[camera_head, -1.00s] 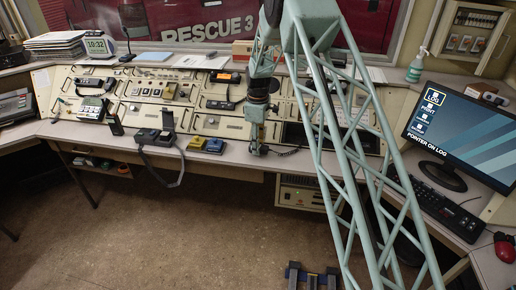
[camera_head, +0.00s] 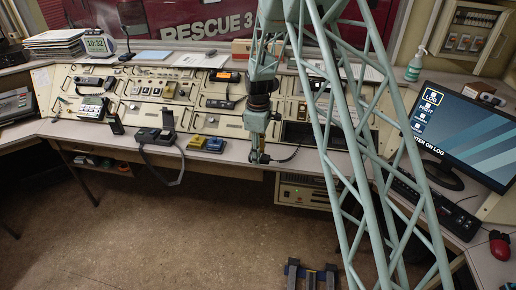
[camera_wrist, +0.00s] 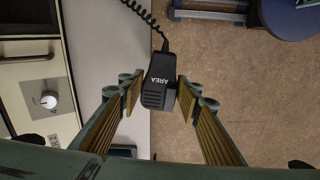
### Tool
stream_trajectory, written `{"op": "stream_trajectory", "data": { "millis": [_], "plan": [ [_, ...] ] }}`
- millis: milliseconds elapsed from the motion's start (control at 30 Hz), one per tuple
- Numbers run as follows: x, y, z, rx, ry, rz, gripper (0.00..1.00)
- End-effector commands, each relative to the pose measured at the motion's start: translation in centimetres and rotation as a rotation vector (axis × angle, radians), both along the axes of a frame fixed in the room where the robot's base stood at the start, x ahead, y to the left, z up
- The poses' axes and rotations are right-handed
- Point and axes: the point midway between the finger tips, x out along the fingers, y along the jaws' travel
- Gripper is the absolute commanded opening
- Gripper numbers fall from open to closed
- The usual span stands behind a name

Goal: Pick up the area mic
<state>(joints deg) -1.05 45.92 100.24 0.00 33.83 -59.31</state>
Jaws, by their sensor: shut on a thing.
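The area mic (camera_wrist: 158,82) is a black hand mic with "AREA" on its face and a coiled cord at its far end. In the wrist view it sits between the two fingers of my gripper (camera_wrist: 157,95), which are shut on its sides. In the head view my gripper (camera_head: 259,157) is at the front edge of the console desk, right of the yellow and blue units. The mic is small and dark there, and its cord trails to the right. I cannot tell its exact height above the desk.
The desk (camera_head: 230,150) bears a yellow unit (camera_head: 197,142) and a blue unit (camera_head: 214,144) left of my gripper. A monitor (camera_head: 462,130), keyboard (camera_head: 435,205) and red mouse (camera_head: 499,245) are at the right. Open floor (camera_head: 200,240) lies in front.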

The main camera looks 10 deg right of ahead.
Motion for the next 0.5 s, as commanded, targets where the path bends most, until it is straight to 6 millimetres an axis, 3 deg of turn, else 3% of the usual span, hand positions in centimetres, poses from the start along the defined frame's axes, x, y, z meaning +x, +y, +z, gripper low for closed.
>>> {"op": "stream_trajectory", "data": {
  "millis": [200, 500],
  "plan": [
    [-3.2, 0.5, 0.4, 0.000, 0.001, 0.000, 0.19],
    [-5.4, 1.0, 0.5, 0.000, 0.000, 0.001, 0.19]
  ]
}}
